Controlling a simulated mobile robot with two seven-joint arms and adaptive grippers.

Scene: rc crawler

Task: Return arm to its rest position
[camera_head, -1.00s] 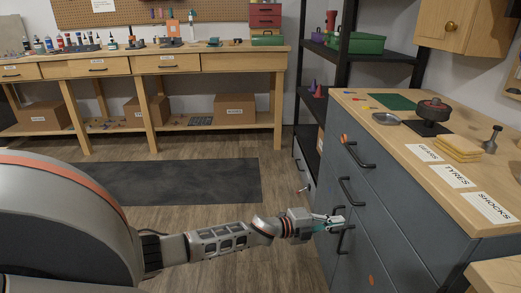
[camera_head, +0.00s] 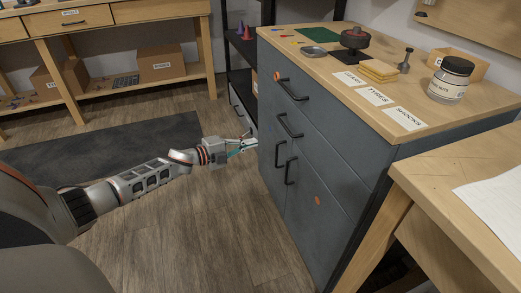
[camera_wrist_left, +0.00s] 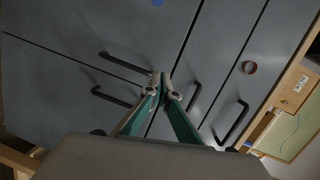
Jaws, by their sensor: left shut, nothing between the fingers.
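My left gripper (camera_head: 247,147) reaches in from the left in the head view, with the arm stretched out low over the floor. Its fingertips are close to the front of the grey cabinet (camera_head: 342,172), left of its black handles. In the left wrist view the gripper (camera_wrist_left: 163,80) has its fingertips together, with nothing between them. The cabinet front (camera_wrist_left: 215,55) and several black handles fill the view behind them. I cannot tell the exact gap between fingertips and cabinet. The cabinet's drawers and doors look shut. My right gripper does not show.
A wooden table (camera_head: 468,190) stands at the right front. A dark mat (camera_head: 110,148) lies on the floor. The floor (camera_head: 190,240) below my arm is clear.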

